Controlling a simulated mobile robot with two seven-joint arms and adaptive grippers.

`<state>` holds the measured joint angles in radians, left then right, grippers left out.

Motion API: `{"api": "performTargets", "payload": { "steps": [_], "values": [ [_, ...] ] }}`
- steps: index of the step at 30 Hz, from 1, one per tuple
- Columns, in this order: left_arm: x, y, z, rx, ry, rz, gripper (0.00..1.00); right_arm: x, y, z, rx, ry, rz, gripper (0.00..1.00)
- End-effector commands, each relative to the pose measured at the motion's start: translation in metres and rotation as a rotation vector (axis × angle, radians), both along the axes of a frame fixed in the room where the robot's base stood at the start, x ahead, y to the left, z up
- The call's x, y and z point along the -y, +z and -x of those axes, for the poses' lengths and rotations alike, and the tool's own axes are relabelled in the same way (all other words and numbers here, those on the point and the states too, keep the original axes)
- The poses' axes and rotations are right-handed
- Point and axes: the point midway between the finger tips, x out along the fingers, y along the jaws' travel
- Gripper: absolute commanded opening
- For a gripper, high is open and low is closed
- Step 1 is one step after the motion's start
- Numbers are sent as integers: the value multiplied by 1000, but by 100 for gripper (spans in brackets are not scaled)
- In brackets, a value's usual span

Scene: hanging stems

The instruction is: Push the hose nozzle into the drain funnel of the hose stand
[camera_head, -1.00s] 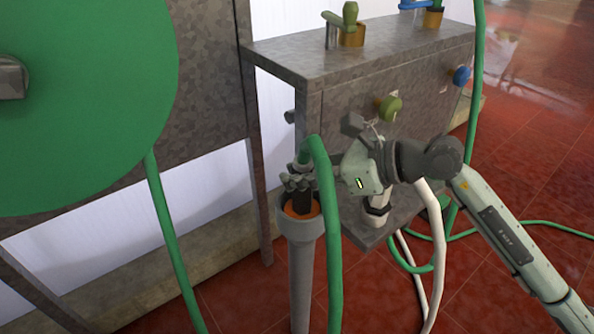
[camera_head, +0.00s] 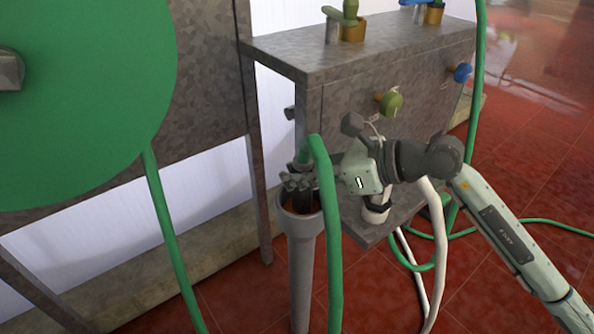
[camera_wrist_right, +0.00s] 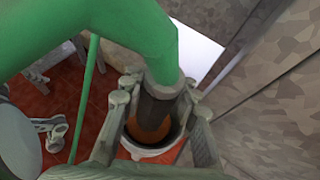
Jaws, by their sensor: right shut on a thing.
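The hose nozzle (camera_head: 305,199) is dark, with a grey collar and the green hose (camera_head: 332,240) arching from its top. My right gripper (camera_head: 298,182) is shut on the nozzle and holds it roughly upright. The drain funnel (camera_head: 300,224) is a grey cup on a grey pipe, directly below the gripper. The nozzle's lower end is at or inside the funnel mouth; its tip is hidden in the head view. In the right wrist view the nozzle (camera_wrist_right: 158,108) points down into the funnel (camera_wrist_right: 150,153), over its orange inside. My left gripper is not in view.
A large green reel disc (camera_head: 80,100) is at the left. A grey metal cabinet (camera_head: 350,85) with green and blue valve handles stands behind the gripper. A white hose (camera_head: 438,250) and green hose loops hang and lie at the right over the red tiled floor (camera_head: 500,285).

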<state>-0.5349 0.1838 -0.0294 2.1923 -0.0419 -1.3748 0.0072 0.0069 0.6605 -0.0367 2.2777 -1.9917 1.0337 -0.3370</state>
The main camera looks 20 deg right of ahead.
Motion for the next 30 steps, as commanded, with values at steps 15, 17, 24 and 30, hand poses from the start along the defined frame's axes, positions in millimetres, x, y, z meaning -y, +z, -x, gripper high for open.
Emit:
{"api": "performTargets", "payload": {
  "steps": [15,17,24,30],
  "values": [
    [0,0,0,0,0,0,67,0,-1,0,-4,0,1,54],
    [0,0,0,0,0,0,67,0,-1,0,-4,0,1,54],
    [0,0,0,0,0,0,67,7,2,5,-5,-1,3,54],
    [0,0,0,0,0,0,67,32,17,28,-6,-2,5,54]
  ]
}}
